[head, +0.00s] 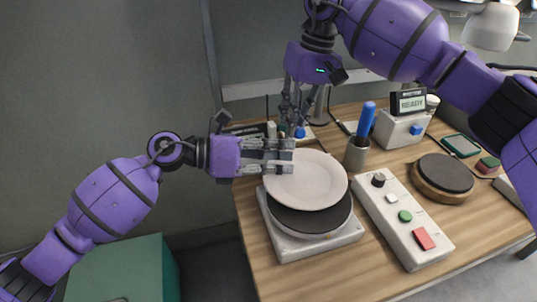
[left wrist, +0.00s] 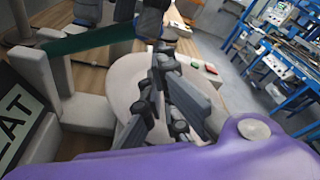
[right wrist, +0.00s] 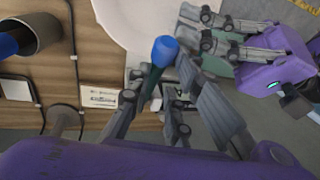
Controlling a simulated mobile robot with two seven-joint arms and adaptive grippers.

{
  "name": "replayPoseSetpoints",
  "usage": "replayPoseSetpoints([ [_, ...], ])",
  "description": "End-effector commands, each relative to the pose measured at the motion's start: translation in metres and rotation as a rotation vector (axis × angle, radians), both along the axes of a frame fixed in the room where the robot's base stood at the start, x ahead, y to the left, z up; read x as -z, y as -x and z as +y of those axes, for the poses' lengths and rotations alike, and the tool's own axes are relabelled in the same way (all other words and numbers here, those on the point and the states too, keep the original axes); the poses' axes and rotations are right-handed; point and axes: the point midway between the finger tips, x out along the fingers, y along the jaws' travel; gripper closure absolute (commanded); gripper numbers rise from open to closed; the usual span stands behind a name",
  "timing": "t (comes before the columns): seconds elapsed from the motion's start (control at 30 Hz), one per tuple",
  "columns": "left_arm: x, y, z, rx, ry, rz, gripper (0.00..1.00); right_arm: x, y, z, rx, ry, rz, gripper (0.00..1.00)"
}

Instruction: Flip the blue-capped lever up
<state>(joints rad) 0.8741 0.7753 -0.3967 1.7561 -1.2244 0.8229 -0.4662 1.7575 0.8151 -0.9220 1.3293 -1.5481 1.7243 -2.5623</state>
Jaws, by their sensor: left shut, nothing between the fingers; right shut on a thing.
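The blue-capped lever (right wrist: 165,50) has a dark shaft and shows between the fingers of my right gripper (right wrist: 158,82) in the right wrist view. That gripper is shut on it. In the head view the blue cap (head: 300,132) is small, just under my right gripper (head: 296,118), behind the plate. The lever's base is mostly hidden, and I cannot tell its exact tilt. My left gripper (head: 291,156) is shut and empty, its fingers at the left edge of the white plate (head: 315,183). In the left wrist view the plate (left wrist: 120,78) lies behind its fingers.
The plate overlaps a dark round pad on a white base (head: 320,246). A cup (head: 356,155) with blue-handled contents, a control box with buttons (head: 397,228), a READY display (head: 409,101) and a round dark-topped stand (head: 443,179) stand to the right.

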Motion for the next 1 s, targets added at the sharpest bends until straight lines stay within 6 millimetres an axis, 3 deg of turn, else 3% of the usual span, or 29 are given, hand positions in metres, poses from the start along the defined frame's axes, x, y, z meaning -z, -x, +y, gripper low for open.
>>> replayPoseSetpoints([
  [0.33, 0.001, -0.001, -0.002, -0.001, 0.001, 0.002, 1.0, 0.005, 0.0, 0.002, -0.003, -0.001, 0.003, 1.0],
  [0.73, -0.019, -0.01, -0.003, -0.007, 0.027, 0.051, 1.0, 0.005, 0.001, 0.003, -0.006, -0.002, 0.004, 1.0],
  [0.77, -0.019, -0.01, -0.003, -0.007, 0.028, 0.05, 1.0, 0.005, 0.001, 0.003, -0.007, -0.002, 0.004, 0.81],
  [0.8, -0.02, -0.01, -0.003, -0.006, 0.028, 0.049, 1.0, 0.005, 0.001, 0.003, -0.007, -0.002, 0.004, 0.75],
  [0.9, -0.021, -0.01, -0.003, -0.006, 0.029, 0.049, 1.0, 0.006, 0.002, 0.002, -0.007, 0.002, 0.008, 0.64],
  [1.0, -0.021, -0.01, -0.003, -0.007, 0.029, 0.048, 1.0, 0.007, 0.002, 0.001, -0.006, 0.004, 0.009, 0.64],
])
